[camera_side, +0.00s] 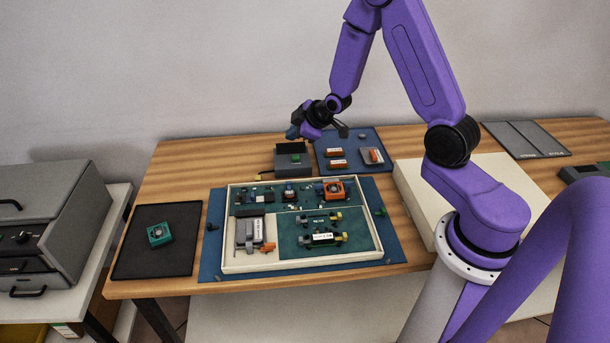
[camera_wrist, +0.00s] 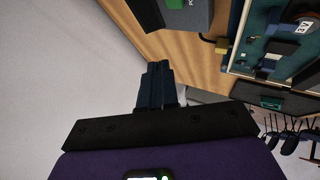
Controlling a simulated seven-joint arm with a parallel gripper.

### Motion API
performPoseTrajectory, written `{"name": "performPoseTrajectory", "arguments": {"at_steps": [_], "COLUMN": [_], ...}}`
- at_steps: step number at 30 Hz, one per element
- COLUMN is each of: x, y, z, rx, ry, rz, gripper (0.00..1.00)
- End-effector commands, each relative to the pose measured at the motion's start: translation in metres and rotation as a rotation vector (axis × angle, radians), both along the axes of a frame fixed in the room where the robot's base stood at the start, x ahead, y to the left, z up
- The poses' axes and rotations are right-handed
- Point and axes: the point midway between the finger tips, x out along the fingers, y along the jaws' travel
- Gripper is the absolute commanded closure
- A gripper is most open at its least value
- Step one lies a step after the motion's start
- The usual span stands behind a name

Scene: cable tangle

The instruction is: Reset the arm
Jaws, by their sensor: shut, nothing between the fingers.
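My gripper (camera_side: 293,132) is at the end of my purple arm, raised above the back of the wooden table, near a dark grey box (camera_side: 293,160). In the wrist view its dark fingers (camera_wrist: 158,85) are together with nothing between them. In the side view the fingertips are small and partly dark against the wall.
A cream-framed tray (camera_side: 226,250) with several parts lies on a blue mat (camera_side: 208,262). A black mat (camera_side: 150,268) holds a teal part (camera_side: 160,234). A blue mat (camera_side: 345,135) at the back holds several orange-marked parts. A grey machine (camera_side: 60,215) stands at left.

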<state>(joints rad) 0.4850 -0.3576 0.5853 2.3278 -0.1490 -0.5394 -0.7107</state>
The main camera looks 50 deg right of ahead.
Motion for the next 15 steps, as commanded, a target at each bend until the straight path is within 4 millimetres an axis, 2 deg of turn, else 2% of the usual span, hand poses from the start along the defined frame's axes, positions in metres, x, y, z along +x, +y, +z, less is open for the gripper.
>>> {"name": "performPoseTrajectory", "arguments": {"at_steps": [4, 8, 15], "x": [-0.015, -0.039, -0.103], "y": [0.044, 0.083, 0.14], "z": [0.016, 0.029, 0.054], "rx": [0.037, 0.065, 0.088], "ry": [0.07, 0.151, 0.305], "rz": [0.061, 0.108, 0.184], "gripper": [1.0, 1.0, 1.0]}}
